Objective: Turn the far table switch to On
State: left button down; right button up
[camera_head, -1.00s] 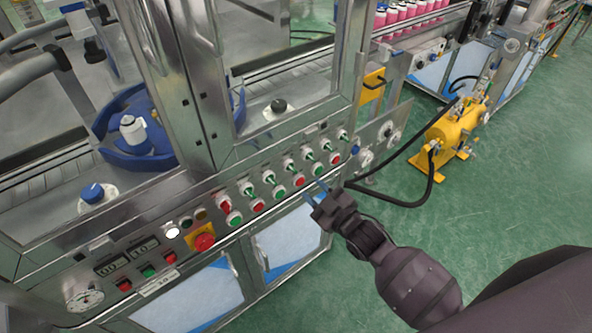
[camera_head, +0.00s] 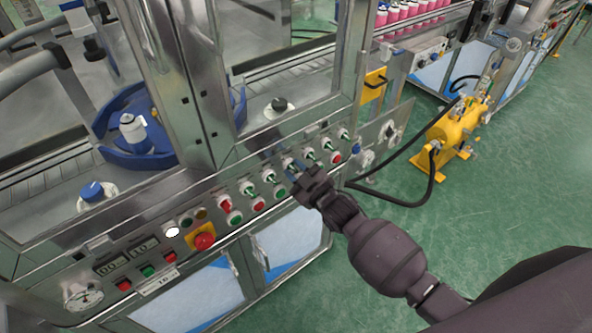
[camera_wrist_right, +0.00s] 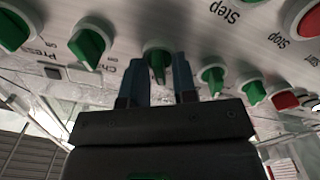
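A row of green-handled rotary switches runs along the machine's sloped metal panel. My right gripper (camera_head: 291,168) is at this row, by the third switch from the left. In the right wrist view, the blue fingers of my right gripper (camera_wrist_right: 161,76) stand one on each side of a green switch handle (camera_wrist_right: 158,62). The fingers are apart, with the handle between them; I cannot tell whether they touch it. The labels near this switch are partly hidden, so I cannot read which one is the far table switch. My left gripper is not in view.
Other switches stand close on both sides, such as one (camera_wrist_right: 90,42) in the wrist view. Below the row are red and green push buttons, and a red emergency stop (camera_head: 204,241) sits lower left. A yellow pump (camera_head: 452,130) with black hoses stands on the green floor at right.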

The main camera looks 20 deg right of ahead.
grip_shut()
